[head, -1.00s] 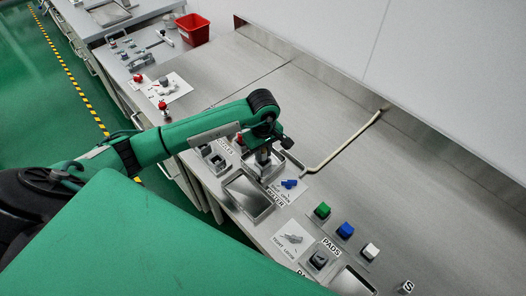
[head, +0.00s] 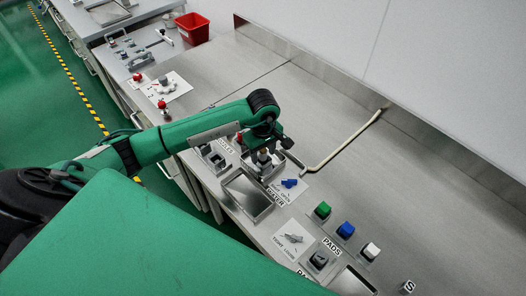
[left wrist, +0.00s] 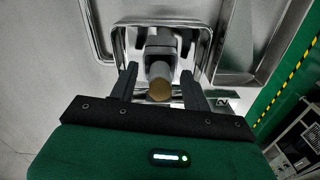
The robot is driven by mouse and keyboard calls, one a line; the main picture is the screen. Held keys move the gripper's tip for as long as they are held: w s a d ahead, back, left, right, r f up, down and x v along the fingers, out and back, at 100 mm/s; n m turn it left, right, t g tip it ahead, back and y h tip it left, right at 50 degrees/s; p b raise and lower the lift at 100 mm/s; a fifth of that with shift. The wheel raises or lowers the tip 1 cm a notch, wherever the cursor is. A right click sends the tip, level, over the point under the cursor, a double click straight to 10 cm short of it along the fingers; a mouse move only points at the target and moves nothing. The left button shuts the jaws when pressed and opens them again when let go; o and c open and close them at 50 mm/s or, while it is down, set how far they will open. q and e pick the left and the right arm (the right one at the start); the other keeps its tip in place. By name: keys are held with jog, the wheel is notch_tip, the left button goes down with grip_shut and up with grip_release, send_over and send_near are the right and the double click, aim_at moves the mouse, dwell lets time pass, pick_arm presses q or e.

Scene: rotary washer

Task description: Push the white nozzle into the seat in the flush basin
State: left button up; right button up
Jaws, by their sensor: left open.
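The flush basin (head: 283,176) is a small metal tray on the bench, below my left gripper (head: 266,146). In the left wrist view its rim (left wrist: 207,40) surrounds a grey fitting. A pale nozzle with a tan round end (left wrist: 159,90) stands there, between the fingers of my left gripper (left wrist: 157,86). The fingers are apart, one on each side, with gaps to the nozzle. In the head view the nozzle (head: 264,156) shows just under the gripper. The seat is mostly hidden, and I cannot tell how deep the nozzle sits. My right gripper is out of view.
A larger metal tray (head: 247,195) lies just in front of the basin. A bent pale pipe (head: 345,143) runs behind it. A blue part (head: 289,183) lies on a card to its right. Green (head: 322,210), blue (head: 345,230) and white (head: 370,251) pads stand further right. The back bench is clear.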

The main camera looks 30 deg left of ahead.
pick_arm(q)
notch_tip(320, 180, up, 14)
jog(key=b, duration=0.3)
jog(key=shift+b, duration=0.35)
jog(key=shift+f, duration=0.1)
